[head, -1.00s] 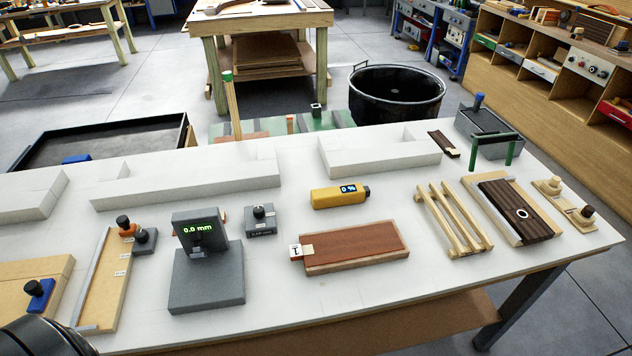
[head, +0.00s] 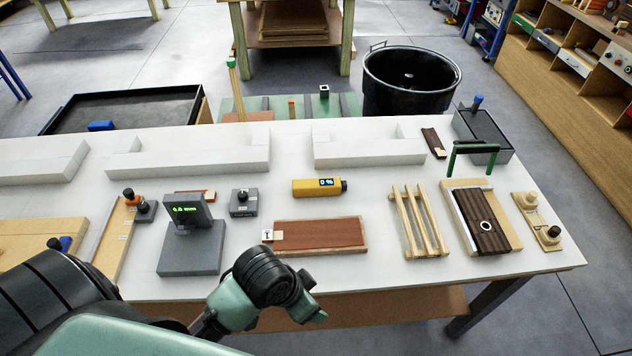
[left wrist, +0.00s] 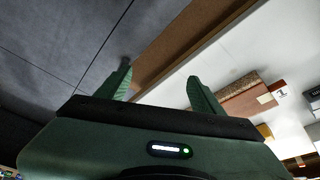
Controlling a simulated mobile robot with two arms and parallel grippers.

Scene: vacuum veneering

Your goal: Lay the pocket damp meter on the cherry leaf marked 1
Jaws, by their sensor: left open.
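The pocket damp meter (head: 308,188) is yellow with a small lit display reading 0 %. It lies on the white bench top behind the cherry leaf. The reddish-brown cherry leaf (head: 325,234) lies flat on a paler board, with a tag marked 1 (head: 267,236) at its left end. The leaf also shows in the left wrist view (left wrist: 243,101). My left gripper (head: 312,308) is in front of the bench's near edge, short of the leaf. Its two green fingers are spread and empty in the left wrist view (left wrist: 158,73). My right gripper is out of view.
A grey gauge with a green display (head: 190,258) stands left of the leaf. A slatted wooden rack (head: 418,222) and a dark striped panel (head: 484,220) lie to its right. White blocks (head: 190,158) line the back. Bare bench surrounds the meter.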

